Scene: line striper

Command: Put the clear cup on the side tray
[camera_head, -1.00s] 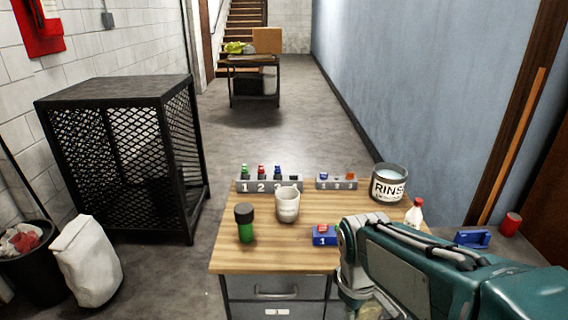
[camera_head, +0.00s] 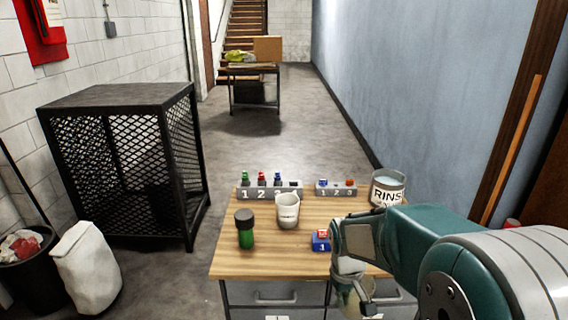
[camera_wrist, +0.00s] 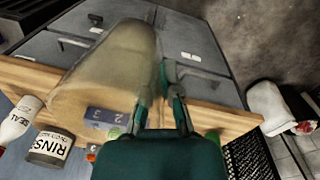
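The clear cup (camera_wrist: 105,75) is see-through with a brownish tint and fills much of the left of the wrist view, tilted there. My gripper (camera_wrist: 167,75) is shut on its wall at the right side. In the head view the cup (camera_head: 352,298) hangs below my gripper (camera_head: 350,265), in front of the table's near edge. My arm covers part of it. I cannot make out the side tray; my arm hides the area right of the table.
The wooden table (camera_head: 270,262) bears a white mug (camera_head: 287,211), a green jar with black lid (camera_head: 245,230), a blue block (camera_head: 320,241), numbered racks (camera_head: 258,191) and a RINSE can (camera_head: 387,187). A red can top (camera_head: 511,223) shows past my arm. A mesh cage (camera_head: 125,165) stands left.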

